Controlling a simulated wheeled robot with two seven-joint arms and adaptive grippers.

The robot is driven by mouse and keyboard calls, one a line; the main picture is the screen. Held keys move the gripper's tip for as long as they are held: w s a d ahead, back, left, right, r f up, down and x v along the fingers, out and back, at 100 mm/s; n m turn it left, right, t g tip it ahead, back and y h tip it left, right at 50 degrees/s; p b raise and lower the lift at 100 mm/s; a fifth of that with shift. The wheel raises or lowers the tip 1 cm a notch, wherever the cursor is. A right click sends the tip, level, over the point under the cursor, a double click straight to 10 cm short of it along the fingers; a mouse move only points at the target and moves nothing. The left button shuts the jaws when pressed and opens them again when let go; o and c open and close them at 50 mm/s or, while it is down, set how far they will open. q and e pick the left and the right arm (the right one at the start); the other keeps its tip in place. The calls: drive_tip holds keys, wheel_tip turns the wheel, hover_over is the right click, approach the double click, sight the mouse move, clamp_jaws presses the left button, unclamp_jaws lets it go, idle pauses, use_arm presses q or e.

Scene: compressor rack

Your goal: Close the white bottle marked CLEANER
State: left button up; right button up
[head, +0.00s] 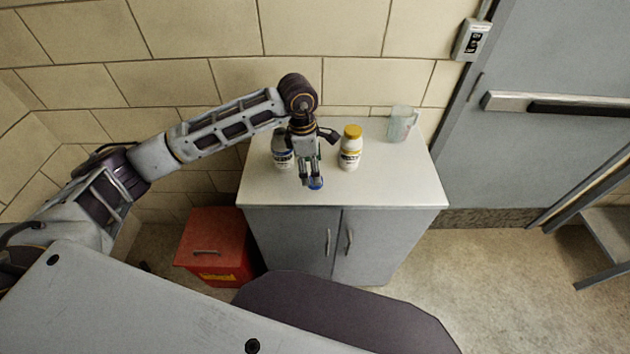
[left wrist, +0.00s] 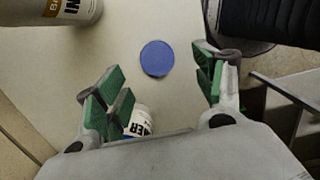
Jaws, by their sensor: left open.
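The white bottle marked CLEANER (head: 283,159) stands upright on the cabinet top, partly behind my left gripper; its mouth is hard to make out. In the left wrist view only part of its label, ending in ER (left wrist: 140,121), shows between my fingers. A round blue cap (head: 316,184) lies on the cabinet top near the front edge. It shows clear in the left wrist view (left wrist: 157,59), just ahead of the fingertips. My left gripper (head: 309,179) is open and empty, pointing down over the cap. My right gripper is not in view.
A white bottle with a yellow cap (head: 350,150) stands to the right of the gripper. A clear pitcher (head: 400,124) is at the back right of the white cabinet top (head: 395,178). A red bin (head: 212,243) stands left of the cabinet. The right front of the top is clear.

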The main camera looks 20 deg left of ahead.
use_arm(q)
drive_tip(key=shift+w+d+f, duration=0.1)
drive_tip(key=shift+f, duration=0.6)
drive_tip(key=shift+w+d+f+p, duration=0.15)
drive_tip(key=shift+f+p, duration=0.3)
drive_tip(key=shift+f, duration=1.3)
drive_tip(key=c, duration=0.8)
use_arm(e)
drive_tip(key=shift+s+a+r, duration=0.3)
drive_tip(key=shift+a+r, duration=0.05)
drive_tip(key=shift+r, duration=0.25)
